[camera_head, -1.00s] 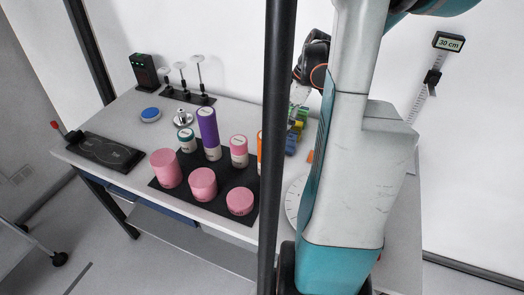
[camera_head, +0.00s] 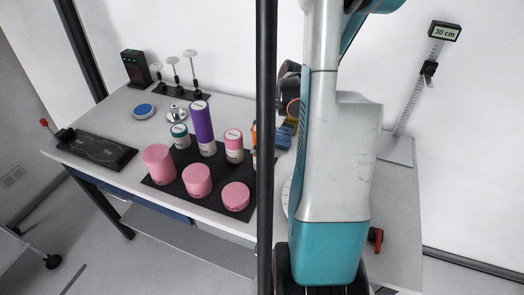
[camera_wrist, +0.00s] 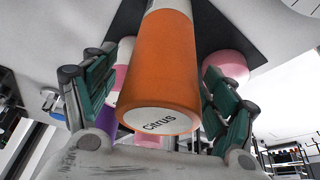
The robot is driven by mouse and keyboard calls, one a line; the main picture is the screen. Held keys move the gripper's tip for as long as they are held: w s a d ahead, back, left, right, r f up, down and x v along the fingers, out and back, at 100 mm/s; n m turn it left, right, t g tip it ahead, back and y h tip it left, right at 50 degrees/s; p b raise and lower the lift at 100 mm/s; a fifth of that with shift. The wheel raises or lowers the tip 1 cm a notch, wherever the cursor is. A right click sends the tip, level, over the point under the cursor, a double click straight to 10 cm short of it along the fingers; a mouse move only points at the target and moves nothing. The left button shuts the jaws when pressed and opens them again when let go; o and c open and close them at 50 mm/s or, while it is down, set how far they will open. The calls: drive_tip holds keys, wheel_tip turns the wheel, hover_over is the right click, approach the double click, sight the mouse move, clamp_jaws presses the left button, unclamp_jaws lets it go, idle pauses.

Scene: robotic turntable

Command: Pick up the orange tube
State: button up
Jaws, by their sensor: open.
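The orange tube (camera_wrist: 160,65) fills the middle of the wrist view, its white end labelled "Citrus" facing my camera. In the head view only a thin strip of the orange tube (camera_head: 255,138) shows beside the dark post. My gripper (camera_wrist: 160,98) is open, with one green-padded finger on each side of the tube. A gap shows between the tube and each finger. In the head view the gripper is mostly hidden behind the post and my arm.
A dark post (camera_head: 265,230) blocks part of the head view. A height gauge (camera_head: 412,90) stands at the right.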

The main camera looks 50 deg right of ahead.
drive_tip(key=shift+x, duration=1)
drive_tip(key=shift+r, duration=0.1)
drive_tip(key=c, duration=1.4)
drive_tip(key=shift+o, duration=0.2)
